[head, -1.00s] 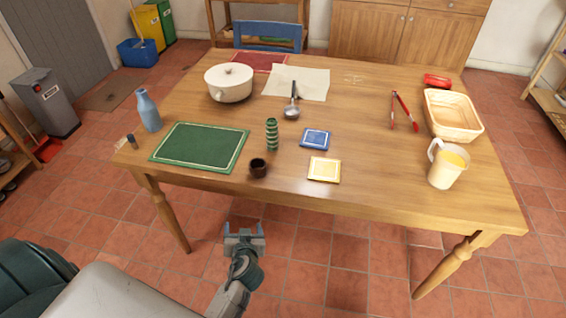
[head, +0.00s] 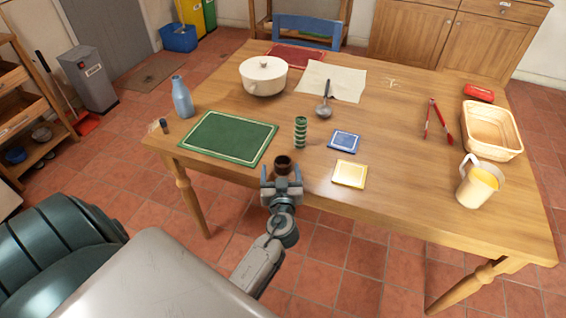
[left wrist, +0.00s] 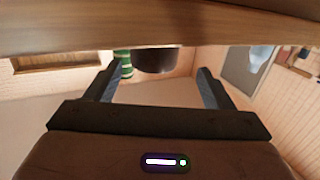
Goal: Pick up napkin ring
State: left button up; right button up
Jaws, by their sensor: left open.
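The napkin ring is a small dark brown ring (head: 283,162) standing near the table's front edge. In the left wrist view the dark ring (left wrist: 155,60) shows beyond the fingers, near the middle, and lies between their tips in the picture. My left gripper (head: 281,184) is open and empty, just in front of the ring on the near side. Its two fingers (left wrist: 161,72) stand apart in the left wrist view. The gripper hides the ring's lower front in the head view, and I cannot tell how close they are. My right gripper is not in view.
A green striped cylinder (head: 300,132) stands right behind the ring. A green placemat (head: 228,139) lies to its left. Blue (head: 344,141) and yellow (head: 349,174) coasters lie to its right.

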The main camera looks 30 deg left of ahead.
aim_at(282, 156)
pick_arm(q)
jog(key=shift+x, duration=0.75)
jog(key=shift+w+a+r+p, duration=0.1)
jog(key=shift+w+a+p, duration=0.1)
jog(key=shift+w+p, duration=0.4)
jog(key=p+x, duration=0.1)
jog(key=x, duration=0.2)
jog(key=shift+w, duration=0.3)
jog(key=shift+w+a+f, duration=0.1)
jog(key=shift+w+f, duration=0.05)
jog(key=shift+f, duration=0.1)
jog(key=c, duration=1)
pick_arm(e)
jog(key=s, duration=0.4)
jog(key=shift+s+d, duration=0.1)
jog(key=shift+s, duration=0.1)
pick_arm(q)
jog(key=shift+r, duration=0.15)
